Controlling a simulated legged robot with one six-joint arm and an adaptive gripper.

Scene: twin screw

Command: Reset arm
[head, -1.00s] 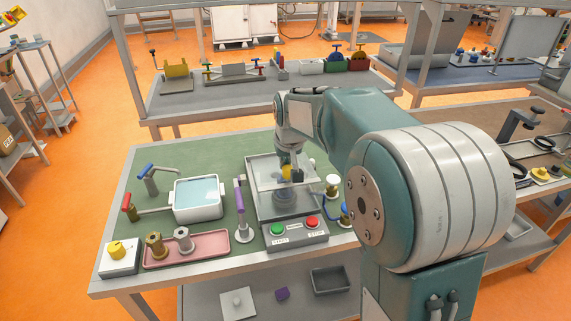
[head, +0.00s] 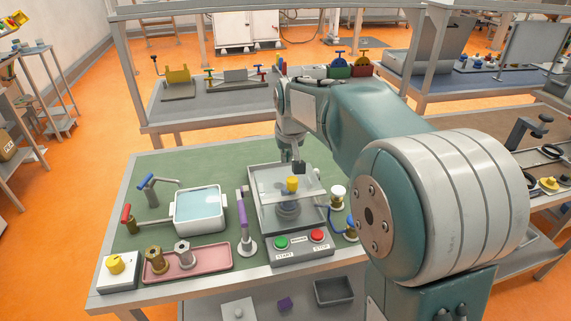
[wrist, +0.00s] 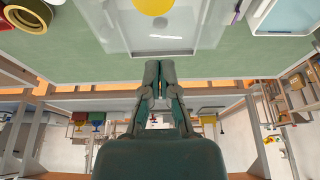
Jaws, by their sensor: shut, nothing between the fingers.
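My gripper (head: 298,168) is over the far side of the clear-lidded grey machine (head: 256,222) on the green bench. In the wrist view my gripper's fingers (wrist: 159,70) are together with nothing between them. The yellow knob (head: 292,184) on the clear lid (head: 270,185) is apart from the fingers, on the near side of them in the head view. The knob also shows, partly cut off, at the top edge of the wrist view (wrist: 153,5). My arm runs from the right side of the head view out over the bench.
Left of the machine are a purple-handled lever (head: 242,217), a white basin of water (head: 198,209) and a pink tray (head: 215,257) holding metal parts. A green and a red button sit on its front panel (head: 300,250). A white-topped valve (head: 338,193) stands to its right.

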